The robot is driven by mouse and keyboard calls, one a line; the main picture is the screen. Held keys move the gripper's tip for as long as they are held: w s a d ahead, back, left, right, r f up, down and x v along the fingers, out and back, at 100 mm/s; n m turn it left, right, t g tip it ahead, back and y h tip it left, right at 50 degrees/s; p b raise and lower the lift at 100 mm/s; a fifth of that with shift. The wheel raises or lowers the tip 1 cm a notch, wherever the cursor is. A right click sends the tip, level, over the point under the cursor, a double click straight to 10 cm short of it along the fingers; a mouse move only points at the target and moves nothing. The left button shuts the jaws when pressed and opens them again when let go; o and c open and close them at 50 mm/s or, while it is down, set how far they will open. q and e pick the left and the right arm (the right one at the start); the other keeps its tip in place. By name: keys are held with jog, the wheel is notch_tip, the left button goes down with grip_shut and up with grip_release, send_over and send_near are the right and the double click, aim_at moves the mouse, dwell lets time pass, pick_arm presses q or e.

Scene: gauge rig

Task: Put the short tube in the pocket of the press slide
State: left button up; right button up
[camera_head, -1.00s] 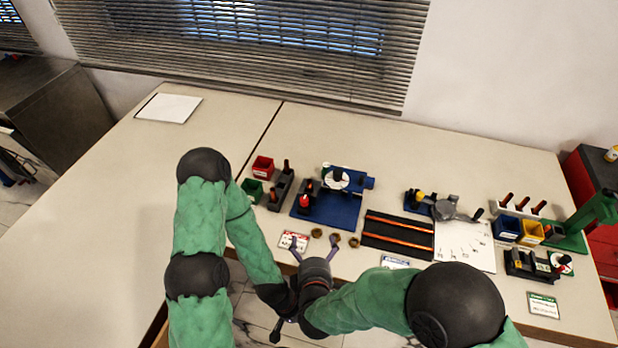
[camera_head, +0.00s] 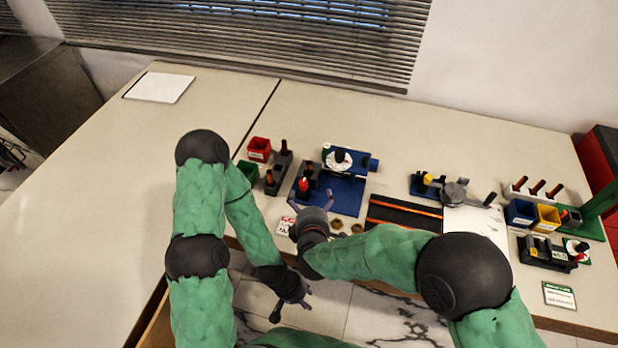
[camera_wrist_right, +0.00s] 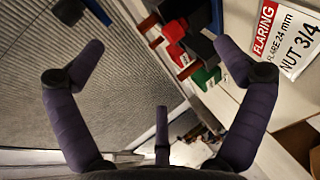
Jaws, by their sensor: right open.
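My right gripper (camera_head: 311,194) is open and empty above the front of the blue fixture plate (camera_head: 345,199). Long copper-coloured tubes lie on a black rack (camera_head: 403,220). I cannot pick out the short tube or the pocket for certain.
Red bin (camera_head: 259,149) and green bin (camera_head: 247,171) stand left of the fixture. Small brass rings (camera_head: 357,228) lie by the front edge. A white sheet (camera_head: 478,224), blue bin (camera_head: 520,213) and yellow bin (camera_head: 546,218) are right. The left table is mostly clear.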

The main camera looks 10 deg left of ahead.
jog(key=shift+b+x, duration=0.65)
jog(key=shift+x, duration=0.45)
